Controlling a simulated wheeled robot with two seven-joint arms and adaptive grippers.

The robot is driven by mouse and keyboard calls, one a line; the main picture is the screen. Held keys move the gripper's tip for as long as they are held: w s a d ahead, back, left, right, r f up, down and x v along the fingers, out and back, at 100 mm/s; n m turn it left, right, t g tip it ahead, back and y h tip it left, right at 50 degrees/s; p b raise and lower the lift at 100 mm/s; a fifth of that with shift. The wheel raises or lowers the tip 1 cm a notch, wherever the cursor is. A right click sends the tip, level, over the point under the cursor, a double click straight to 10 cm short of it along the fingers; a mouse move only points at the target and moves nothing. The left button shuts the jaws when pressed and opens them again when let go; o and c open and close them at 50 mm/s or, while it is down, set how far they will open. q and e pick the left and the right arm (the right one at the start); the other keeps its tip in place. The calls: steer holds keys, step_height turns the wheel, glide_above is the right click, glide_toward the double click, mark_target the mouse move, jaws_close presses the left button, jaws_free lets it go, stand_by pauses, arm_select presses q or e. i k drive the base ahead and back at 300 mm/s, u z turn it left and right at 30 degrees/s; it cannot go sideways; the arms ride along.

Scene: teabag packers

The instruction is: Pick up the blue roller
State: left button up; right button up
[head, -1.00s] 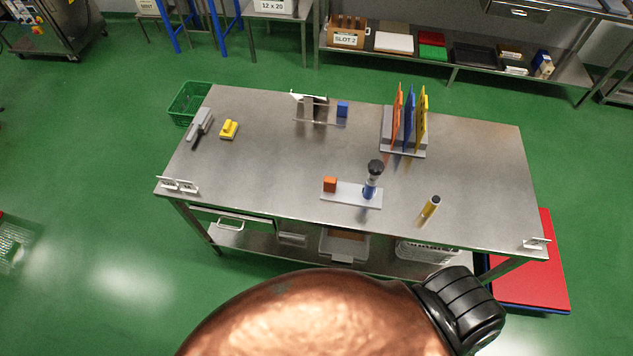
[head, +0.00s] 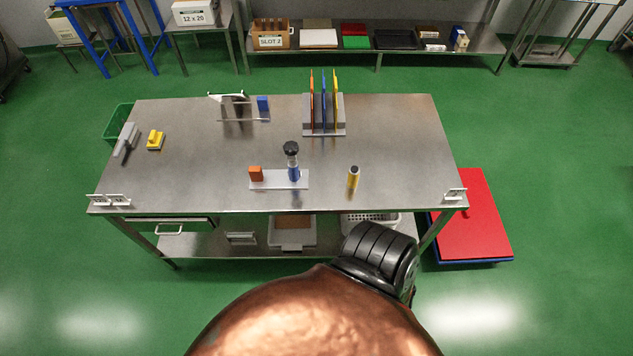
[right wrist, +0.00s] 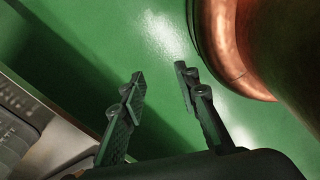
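A dark-topped upright piece with a blue lower part (head: 294,172), which looks like the blue roller, stands on a pale flat base (head: 272,181) near the front middle of the steel table (head: 220,170). An orange block (head: 255,173) stands on the same base to its left. A yellow cylinder with a dark top (head: 353,177) stands on the table to the right. My right gripper (right wrist: 160,74) is open and empty in the right wrist view, above green floor beside a metal edge. No gripper shows in the head view, and my left gripper is out of sight.
A rack with orange, blue and yellow boards (head: 324,128) and a stand with a blue block (head: 263,104) are at the table's back. A yellow item (head: 155,139) and a grey tool (head: 126,139) lie left. A red-topped platform (head: 475,215) is right.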

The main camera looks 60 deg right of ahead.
mark_target(293, 167)
steer(key=k, duration=0.35)
steer(key=z, duration=0.8)
